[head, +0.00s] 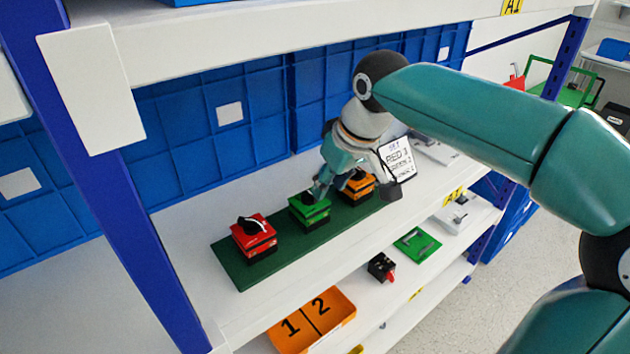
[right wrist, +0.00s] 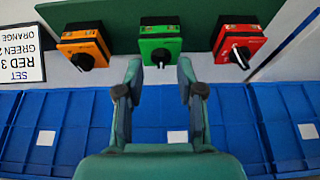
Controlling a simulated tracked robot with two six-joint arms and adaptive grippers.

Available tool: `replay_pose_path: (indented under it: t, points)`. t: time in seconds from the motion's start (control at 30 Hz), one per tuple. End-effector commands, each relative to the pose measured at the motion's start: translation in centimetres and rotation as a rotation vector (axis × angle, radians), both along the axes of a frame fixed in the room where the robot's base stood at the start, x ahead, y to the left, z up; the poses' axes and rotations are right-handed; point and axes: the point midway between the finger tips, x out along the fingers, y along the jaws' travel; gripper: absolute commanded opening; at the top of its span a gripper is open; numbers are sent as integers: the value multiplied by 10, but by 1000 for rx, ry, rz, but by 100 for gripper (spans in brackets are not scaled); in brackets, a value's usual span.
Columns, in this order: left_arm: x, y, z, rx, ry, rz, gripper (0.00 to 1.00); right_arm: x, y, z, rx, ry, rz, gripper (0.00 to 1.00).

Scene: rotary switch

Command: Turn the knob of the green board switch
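The green switch (head: 310,212) is the middle one of three on a dark green board (head: 240,277) on the white shelf. Its black knob (right wrist: 161,57) shows in the right wrist view, with a white mark pointing toward the bottom of that picture. My right gripper (right wrist: 159,72) is open, one finger on each side of the knob, with gaps visible. I cannot tell how far its tips are from the switch face. In the head view my right gripper (head: 322,190) is over the green switch and hides its knob. My left gripper is not in view.
A red switch (head: 253,240) and an orange switch (head: 359,188) flank the green one closely. A sign (head: 397,160) behind my wrist reads SET, RED 3, GREEN 2 and an orange line. Blue bins (head: 220,150) stand behind; an upper shelf (head: 250,35) is above.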

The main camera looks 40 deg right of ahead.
Motion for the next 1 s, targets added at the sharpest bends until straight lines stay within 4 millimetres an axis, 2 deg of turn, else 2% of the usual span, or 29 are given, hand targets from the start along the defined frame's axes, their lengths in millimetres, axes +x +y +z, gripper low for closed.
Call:
replay_pose_path:
  t: [0.03, 0.13, 0.2, 0.4, 0.8, 0.83, 1.0]
  points:
    - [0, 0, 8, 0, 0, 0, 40, 12, -1, 3, 0, 4, 1, 38]
    - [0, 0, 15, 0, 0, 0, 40, 33, -3, 3, 1, 3, 1, 38]
    - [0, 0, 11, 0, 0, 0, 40, 35, -4, -16, 1, 6, 0, 38]
    - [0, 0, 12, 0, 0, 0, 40, 45, -4, -39, 0, 2, 1, 38]
    - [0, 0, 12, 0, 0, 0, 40, 48, -4, -46, 0, 0, 2, 38]
    - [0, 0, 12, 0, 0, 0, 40, 48, -4, -46, 0, 0, 2, 36]
    - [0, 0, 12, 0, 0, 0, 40, 48, -4, -46, 0, 0, 2, 8]
